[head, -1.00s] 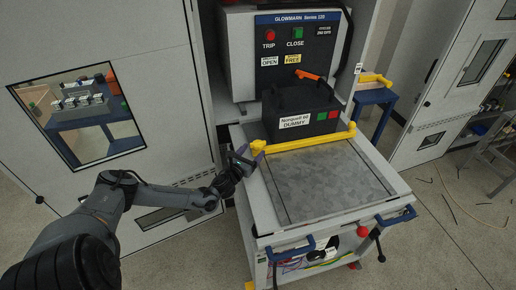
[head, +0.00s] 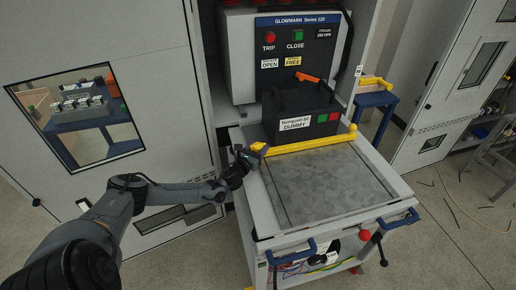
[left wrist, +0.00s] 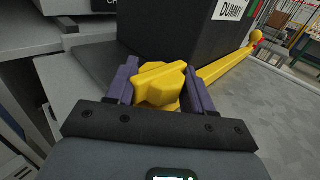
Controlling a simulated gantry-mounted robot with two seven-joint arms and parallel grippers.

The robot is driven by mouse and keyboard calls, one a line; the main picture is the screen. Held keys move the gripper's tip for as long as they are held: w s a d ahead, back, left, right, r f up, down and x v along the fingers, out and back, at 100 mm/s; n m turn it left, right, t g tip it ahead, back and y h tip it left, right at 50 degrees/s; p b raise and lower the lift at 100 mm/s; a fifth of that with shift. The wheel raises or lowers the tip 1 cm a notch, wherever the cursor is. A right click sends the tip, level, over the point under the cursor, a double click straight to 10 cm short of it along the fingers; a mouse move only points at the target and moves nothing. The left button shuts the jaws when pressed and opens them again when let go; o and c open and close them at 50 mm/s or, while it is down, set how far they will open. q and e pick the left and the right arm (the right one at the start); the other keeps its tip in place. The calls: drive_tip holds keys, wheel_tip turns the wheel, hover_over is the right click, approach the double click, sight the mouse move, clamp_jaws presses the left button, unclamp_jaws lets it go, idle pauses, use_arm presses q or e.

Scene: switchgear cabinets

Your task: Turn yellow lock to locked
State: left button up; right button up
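The yellow lock shows as a faceted yellow knob (left wrist: 160,85) in the left wrist view. It sits at the left end of the yellow bar (head: 310,143) that crosses the truck's tray in front of the black unit. My left gripper (head: 258,152) is at this knob in the head view. In the left wrist view its two purple fingers (left wrist: 160,90) stand on either side of the knob, very close to it. I cannot tell whether they press on it. The knob's lower part is hidden by the gripper. My right gripper is not in view.
The black dummy unit (head: 300,110) with an orange handle stands just behind the bar. The grey tray top (head: 325,182) in front is clear. A cabinet door (head: 150,50) stands to the left of the truck. Blue handles (head: 292,252) are at the truck's front.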

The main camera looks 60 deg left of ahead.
use_arm(q)
drive_tip(key=c, duration=0.3)
drive_tip(key=shift+c, duration=0.2)
